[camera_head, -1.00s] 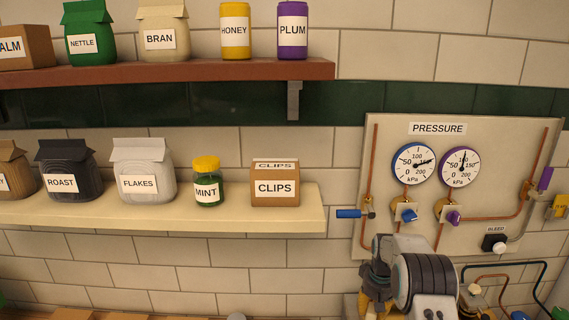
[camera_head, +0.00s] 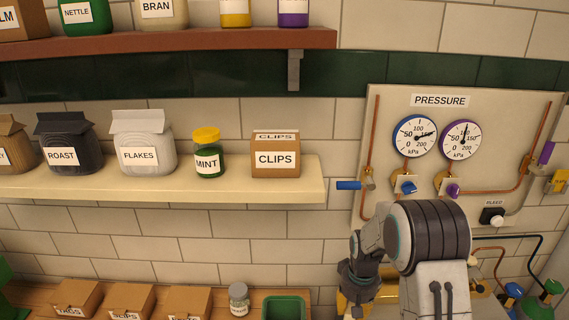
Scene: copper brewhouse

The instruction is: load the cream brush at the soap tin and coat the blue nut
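A blue fitting (camera_head: 513,290) sits at the lower right edge, by the end of a copper pipe; it is too small and cut off to tell whether it is the blue nut. I cannot make out the cream brush or the soap tin. My arm stands at the lower right, in front of the pressure panel, and hides part of what lies behind it. My gripper's fingertips do not show.
A wooden counter at the lower left bears several cardboard boxes (camera_head: 131,300), a small jar (camera_head: 239,298) and a green tray (camera_head: 283,298). Above are a cream shelf (camera_head: 230,191) and a red-brown shelf (camera_head: 190,45). The pressure panel (camera_head: 445,102) hangs at right.

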